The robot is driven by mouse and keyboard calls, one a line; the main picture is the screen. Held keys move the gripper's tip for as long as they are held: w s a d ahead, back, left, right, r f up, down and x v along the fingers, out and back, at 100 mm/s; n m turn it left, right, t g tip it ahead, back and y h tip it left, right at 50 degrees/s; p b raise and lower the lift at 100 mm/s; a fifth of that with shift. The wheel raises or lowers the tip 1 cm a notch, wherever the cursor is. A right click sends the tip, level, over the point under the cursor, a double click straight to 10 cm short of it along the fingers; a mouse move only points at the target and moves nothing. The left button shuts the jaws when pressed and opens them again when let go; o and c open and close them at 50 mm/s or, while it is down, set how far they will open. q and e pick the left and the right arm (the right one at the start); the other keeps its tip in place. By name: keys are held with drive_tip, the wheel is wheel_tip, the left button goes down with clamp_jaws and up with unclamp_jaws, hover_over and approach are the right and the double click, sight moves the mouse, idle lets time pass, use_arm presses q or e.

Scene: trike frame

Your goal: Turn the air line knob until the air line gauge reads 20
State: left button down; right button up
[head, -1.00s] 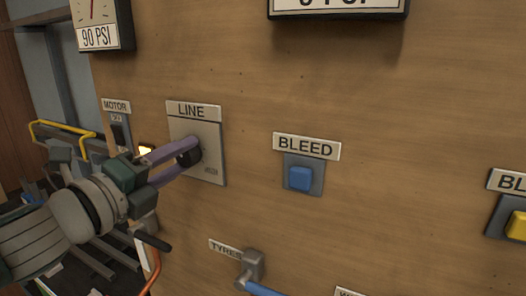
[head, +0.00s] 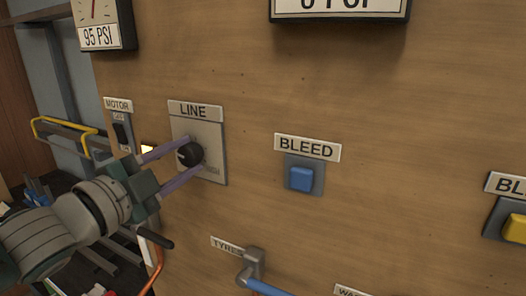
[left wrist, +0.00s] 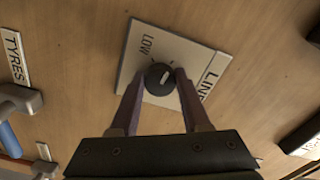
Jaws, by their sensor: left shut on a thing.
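The black line knob (head: 189,154) sits on a grey plate (head: 205,135) under a LINE label, on the wooden panel. My left gripper (head: 187,156) is shut on the knob, one purple finger on either side. In the left wrist view the knob (left wrist: 158,77) shows between the fingertips, with a pale pointer mark on its face. LOW is printed on the plate (left wrist: 135,58). A gauge (head: 101,25) at the upper left reads 95 PSI; its top is cut off, and I cannot see its name. My right gripper is not in view.
A MOTOR switch (head: 120,132) is just left of the plate. A blue BLEED button (head: 301,178) is to the right, and a TYRES valve with a blue lever (head: 265,289) is below. Another gauge (head: 340,8) is partly cut off at the top.

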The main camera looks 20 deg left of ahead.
use_arm(q)
drive_tip(key=shift+n, duration=0.6)
drive_tip(key=shift+c, duration=1.9)
unclamp_jaws()
drive_tip(key=s+b, duration=0.2)
drive_tip(key=s, duration=0.8)
drive_tip(key=shift+a+b, duration=0.4)
